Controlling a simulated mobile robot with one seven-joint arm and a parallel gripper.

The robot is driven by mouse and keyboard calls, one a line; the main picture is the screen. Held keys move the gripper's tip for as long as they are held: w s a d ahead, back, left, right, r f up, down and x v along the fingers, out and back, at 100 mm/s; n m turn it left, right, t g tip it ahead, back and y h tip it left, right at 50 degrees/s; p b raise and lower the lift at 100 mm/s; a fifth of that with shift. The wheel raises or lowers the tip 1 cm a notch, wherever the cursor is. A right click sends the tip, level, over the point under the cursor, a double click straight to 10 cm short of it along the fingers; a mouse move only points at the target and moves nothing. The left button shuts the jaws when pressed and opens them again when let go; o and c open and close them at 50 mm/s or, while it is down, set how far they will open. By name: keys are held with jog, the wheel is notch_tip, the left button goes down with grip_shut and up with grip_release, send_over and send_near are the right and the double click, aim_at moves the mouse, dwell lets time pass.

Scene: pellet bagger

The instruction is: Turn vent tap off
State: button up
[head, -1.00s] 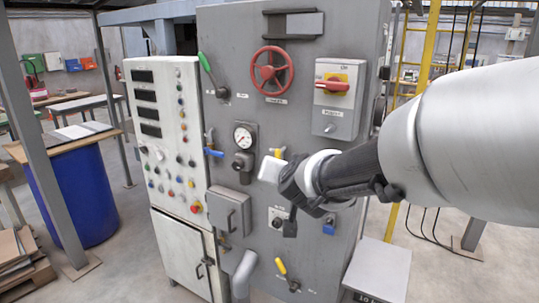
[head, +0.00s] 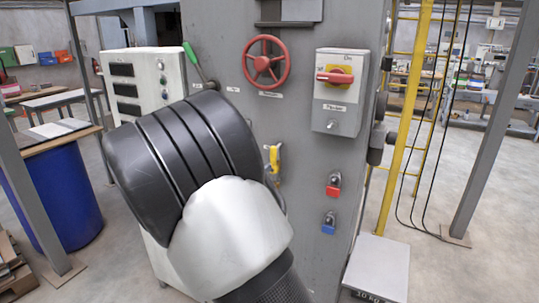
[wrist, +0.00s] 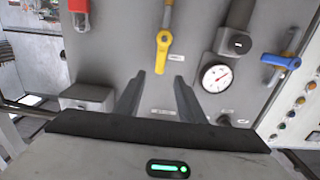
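A tap with a yellow handle (wrist: 162,52) is on the grey panel, its handle lined up with its pipe. It also shows in the head view (head: 273,157), just right of my arm. A tap with a blue handle (wrist: 281,61) is at the right in the wrist view, its handle across its pipe. The labels are too small to read, so I cannot tell which tap is the vent tap. My gripper (wrist: 160,76) is open, its two fingers on either side of the yellow handle's end in the picture. Contact cannot be told. In the head view my arm hides the gripper.
A pressure gauge (wrist: 216,78) sits between the taps. A red padlock (head: 333,186) and blue padlock (head: 329,222) hang right of the yellow tap. A red handwheel (head: 267,62) and rotary switch box (head: 340,90) are above. A yellow ladder (head: 405,120) stands right.

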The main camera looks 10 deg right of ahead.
aim_at(272, 154)
jog(key=p+x, duration=0.1)
jog(key=x, duration=0.8)
jog(key=shift+w+d, duration=0.2)
jog(key=shift+w, duration=0.1)
jog(key=shift+c, duration=0.4)
grip_shut()
